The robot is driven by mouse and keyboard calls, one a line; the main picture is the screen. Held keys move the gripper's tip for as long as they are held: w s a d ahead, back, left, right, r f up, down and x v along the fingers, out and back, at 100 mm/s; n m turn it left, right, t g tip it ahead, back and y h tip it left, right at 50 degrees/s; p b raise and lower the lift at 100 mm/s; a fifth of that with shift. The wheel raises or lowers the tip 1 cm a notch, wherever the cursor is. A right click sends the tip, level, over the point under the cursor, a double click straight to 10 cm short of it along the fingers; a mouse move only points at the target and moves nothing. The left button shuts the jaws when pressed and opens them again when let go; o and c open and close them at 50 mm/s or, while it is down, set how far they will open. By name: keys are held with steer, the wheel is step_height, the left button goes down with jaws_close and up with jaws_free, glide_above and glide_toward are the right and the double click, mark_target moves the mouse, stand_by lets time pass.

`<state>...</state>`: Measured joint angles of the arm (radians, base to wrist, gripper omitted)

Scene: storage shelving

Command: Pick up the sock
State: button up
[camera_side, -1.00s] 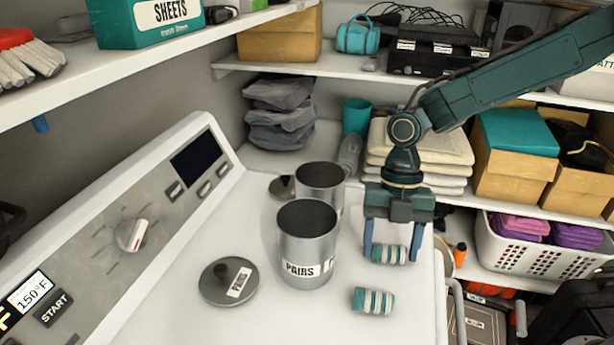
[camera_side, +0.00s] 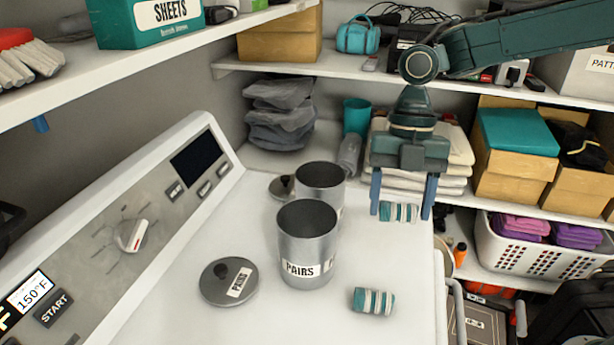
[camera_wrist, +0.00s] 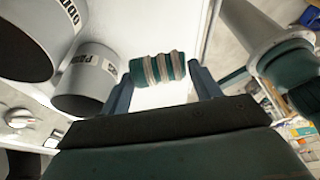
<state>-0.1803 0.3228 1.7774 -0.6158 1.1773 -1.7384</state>
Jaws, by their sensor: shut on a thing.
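My gripper (camera_side: 402,211) is shut on a rolled teal-and-white striped sock (camera_side: 399,212), held between its two blue fingers above the white machine top. In the wrist view the same sock (camera_wrist: 157,68) sits between the fingertips of my gripper (camera_wrist: 158,78). A second striped sock roll (camera_side: 374,301) lies on the machine top near its right front edge, apart from my gripper. In the side view, the held sock hangs to the right of the metal canisters.
An open metal canister labelled PAIRS (camera_side: 307,245) stands mid-surface, with another open canister (camera_side: 320,180) behind it. A lid (camera_side: 228,282) lies at left. Folded towels (camera_side: 455,150) are stacked behind my gripper. A white basket (camera_side: 545,255) stands at right.

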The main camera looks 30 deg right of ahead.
steer(key=shift+r, duration=0.15)
stand_by(0.6)
steer(key=w+d+f+m+t, duration=0.1)
steer(key=d+f+m, duration=0.1)
steer(key=m, duration=0.3)
steer(key=w+d+f+m+t, duration=0.1)
steer(key=w+d+m+t, duration=0.1)
steer(key=m, duration=0.4)
steer(key=w+d+f+m+t+y, duration=0.1)
steer(key=f+m, duration=0.1)
steer(key=m, duration=0.3)
steer(key=shift+w+d+f, duration=0.35)
steer(key=shift+w+d, duration=0.05)
steer(key=d+m, duration=0.2)
steer(key=m, duration=0.1)
steer(key=w+d+f+m+t+h, duration=0.1)
steer(key=d+m, duration=0.1)
steer(key=m, duration=0.1)
steer(key=d+f+m+t+h, duration=0.1)
steer(key=d+m, duration=0.1)
steer(key=m, duration=0.1)
steer(key=shift+w+d+f+m, duration=0.25)
steer(key=shift+w+d+m, duration=0.05)
steer(key=shift+d+m, duration=0.1)
steer(key=shift+w+d+f+m+h, duration=0.15)
steer(key=shift+d+m+h, duration=0.1)
steer(key=shift+d+m, duration=0.35)
steer(key=shift+s+d+f+m+h, duration=0.1)
steer(key=shift+d+m+h, duration=0.25)
steer(key=shift+m, duration=0.35)
